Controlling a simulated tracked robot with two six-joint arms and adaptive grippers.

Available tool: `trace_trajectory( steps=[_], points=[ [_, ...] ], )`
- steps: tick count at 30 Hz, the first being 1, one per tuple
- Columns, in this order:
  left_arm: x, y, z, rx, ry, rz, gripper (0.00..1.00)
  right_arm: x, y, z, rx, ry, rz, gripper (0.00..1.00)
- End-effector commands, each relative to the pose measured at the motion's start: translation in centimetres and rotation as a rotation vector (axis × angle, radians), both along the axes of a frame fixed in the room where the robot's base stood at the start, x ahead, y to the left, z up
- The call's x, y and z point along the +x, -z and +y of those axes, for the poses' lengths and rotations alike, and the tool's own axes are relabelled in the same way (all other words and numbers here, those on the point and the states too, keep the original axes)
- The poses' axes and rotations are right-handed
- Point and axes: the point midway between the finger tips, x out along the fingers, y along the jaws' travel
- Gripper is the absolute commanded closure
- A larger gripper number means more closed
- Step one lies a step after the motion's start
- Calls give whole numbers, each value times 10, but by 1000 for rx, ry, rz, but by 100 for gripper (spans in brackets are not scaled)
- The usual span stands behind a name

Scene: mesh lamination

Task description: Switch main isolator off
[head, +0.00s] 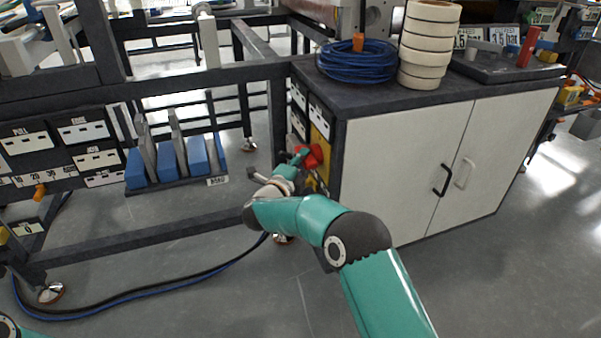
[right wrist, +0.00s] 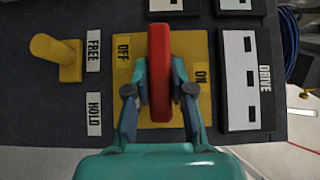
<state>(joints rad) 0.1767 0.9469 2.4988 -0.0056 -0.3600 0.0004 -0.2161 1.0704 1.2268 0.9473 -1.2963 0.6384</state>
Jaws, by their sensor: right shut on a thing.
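The main isolator's red handle (head: 313,156) sticks out from a yellow plate (head: 321,142) on the cabinet's left side. In the right wrist view the red handle (right wrist: 160,60) stands upright in the picture, between an OFF label (right wrist: 124,47) on its left and an ON label (right wrist: 201,77) on its right. It points squarely at neither label. My right gripper (head: 299,161) reaches the handle from the left; in the wrist view its fingers (right wrist: 160,92) are shut on the handle, one on each side. My left gripper is out of view.
A yellow knob (right wrist: 58,58) with FREE and HOLD labels sits beside the isolator plate, and a white DRIVE panel (right wrist: 248,80) is on its other side. A blue cable coil (head: 357,62) and stacked tape rolls (head: 427,45) lie on the cabinet (head: 405,150). A frame leg and hose are at left.

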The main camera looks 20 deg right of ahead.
Motion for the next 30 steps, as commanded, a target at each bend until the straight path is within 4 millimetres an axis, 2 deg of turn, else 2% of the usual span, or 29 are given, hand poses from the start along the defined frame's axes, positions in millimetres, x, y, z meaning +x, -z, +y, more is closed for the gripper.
trace_trajectory(
  steps=[1,10,11,15,25,30],
  points=[
    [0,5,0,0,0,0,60,-1,8,0,4,2,2,100],
    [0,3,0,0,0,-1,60,-1,6,0,6,2,-1,100],
    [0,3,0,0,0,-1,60,-1,7,0,6,2,-1,76],
    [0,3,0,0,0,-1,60,-1,6,0,5,1,-2,52],
    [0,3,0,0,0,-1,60,-1,3,1,3,-1,-6,52],
    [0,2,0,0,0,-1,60,-11,2,11,4,-2,-6,52]
  ],
)
